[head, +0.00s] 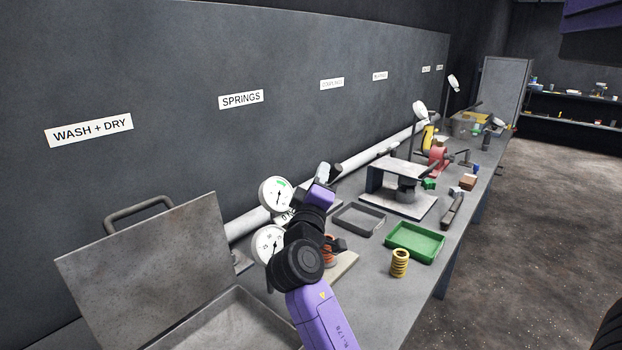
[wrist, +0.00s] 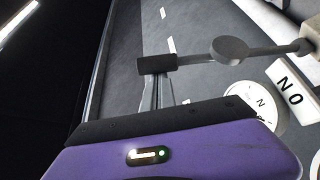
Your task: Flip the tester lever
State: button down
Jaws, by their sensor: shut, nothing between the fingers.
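The tester carries two white dials; the upper dial (head: 276,195) and lower dial (head: 268,245) show beside my arm in the head view. An orange spring (head: 328,250) stands at its base, partly hidden by my arm. In the wrist view the tester lever (wrist: 265,50) is a grey rod with a round disc and a dark grip (wrist: 157,63) at its left end. My gripper (wrist: 157,82) is shut and empty, its tips at the dark grip; I cannot tell whether they touch. A dial (wrist: 258,103) and a label plate (wrist: 290,90) sit to the right.
An open metal wash box (head: 145,270) stands at the left front. A yellow spring (head: 399,263), green tray (head: 415,243) and grey tray (head: 358,219) lie right of the tester. A vibrating-table unit (head: 402,176) stands farther back. The dark wall is close behind.

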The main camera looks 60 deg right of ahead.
jog(key=s+a+f+b, duration=0.1)
jog(key=s+f+b, duration=0.5)
jog(key=f, duration=0.3)
jog(key=shift+s+a+b, duration=0.35)
jog(key=shift+s+b, duration=0.05)
jog(key=shift+s, duration=0.3)
